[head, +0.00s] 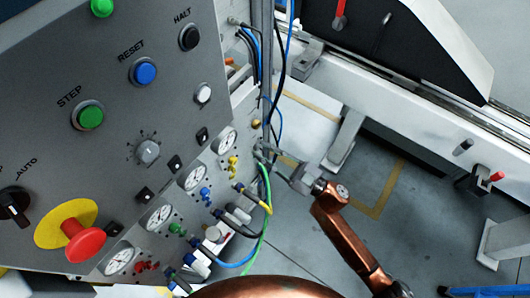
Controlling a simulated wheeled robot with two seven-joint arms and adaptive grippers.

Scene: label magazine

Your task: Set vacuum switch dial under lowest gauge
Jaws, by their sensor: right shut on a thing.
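A row of white round gauges runs along the panel's lower edge: one at top right (225,140), one below it (192,177), another further down (159,217) and one at bottom left (119,261). Their needles are too small to read. Coloured fittings and small grey-blue switch blocks sit beside them. My right gripper (267,155) reaches in from the right, beside the top right gauge. My left gripper is not in view.
The panel carries a red stop button (85,244), a grey knob (148,151) and push buttons. A metal frame (440,100) stands at right. Grey floor is open below it.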

